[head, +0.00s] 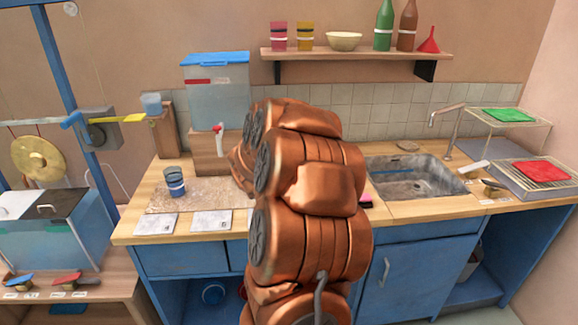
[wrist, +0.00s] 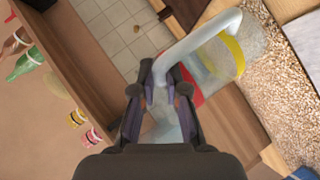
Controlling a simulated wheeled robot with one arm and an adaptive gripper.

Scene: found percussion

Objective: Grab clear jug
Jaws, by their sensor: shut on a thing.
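The clear jug (wrist: 212,62) is in the upper middle of the wrist view, with a yellow band, a red patch and a pale, curved handle. My gripper (wrist: 160,82) is shut on the handle, with its two dark fingers on either side of it. The jug's body lies to the right of the fingers, against a speckled surface. In the head view my copper-coloured arm stands over the counter and hides the gripper and the jug.
The wooden counter (head: 405,208) holds a clear dispenser (head: 218,100) with a blue lid and a blue-banded cup (head: 175,183). A sink (head: 412,176) is on the right. A wall shelf (head: 355,55) with bottles and cups hangs above.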

